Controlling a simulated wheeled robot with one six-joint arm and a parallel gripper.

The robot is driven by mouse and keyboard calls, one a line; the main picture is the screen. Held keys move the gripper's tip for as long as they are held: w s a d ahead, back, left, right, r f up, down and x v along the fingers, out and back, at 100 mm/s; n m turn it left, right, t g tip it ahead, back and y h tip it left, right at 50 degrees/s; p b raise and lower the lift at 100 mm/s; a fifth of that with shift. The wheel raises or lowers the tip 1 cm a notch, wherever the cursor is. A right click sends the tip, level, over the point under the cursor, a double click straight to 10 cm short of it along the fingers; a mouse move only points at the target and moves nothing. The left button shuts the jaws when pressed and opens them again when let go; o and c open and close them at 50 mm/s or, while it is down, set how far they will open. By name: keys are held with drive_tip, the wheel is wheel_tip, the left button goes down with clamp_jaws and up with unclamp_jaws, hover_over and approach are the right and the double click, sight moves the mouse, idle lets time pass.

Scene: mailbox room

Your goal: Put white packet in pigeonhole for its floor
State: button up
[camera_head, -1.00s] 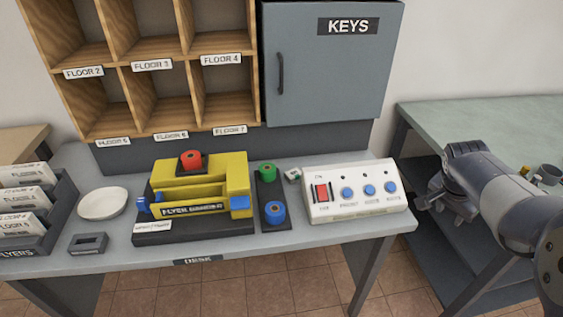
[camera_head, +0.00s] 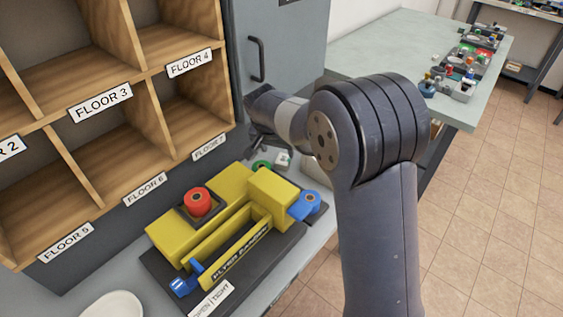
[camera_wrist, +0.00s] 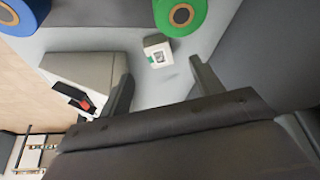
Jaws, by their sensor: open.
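My gripper (camera_wrist: 160,78) is open and empty above the bench. In the head view my gripper (camera_head: 258,138) is partly hidden, near the grey cabinet. The wooden pigeonholes (camera_head: 150,69) stand at the left, with labels reading FLOOR 3 and FLOOR 4 above, FLOOR 5, FLOOR 6 and FLOOR 7 below. The compartments in view look empty.
A yellow flyer machine (camera_head: 215,195) with a red knob stands left of my arm. A switch box (camera_wrist: 85,75) stands beside my left finger. The key cabinet (camera_head: 290,45) rises behind.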

sight(282, 160)
drive_tip(key=x, duration=0.7)
drive_tip(key=shift+w+d+f, duration=0.25)
drive_tip(key=shift+w, duration=0.1)
drive_tip(key=c, duration=1.2)
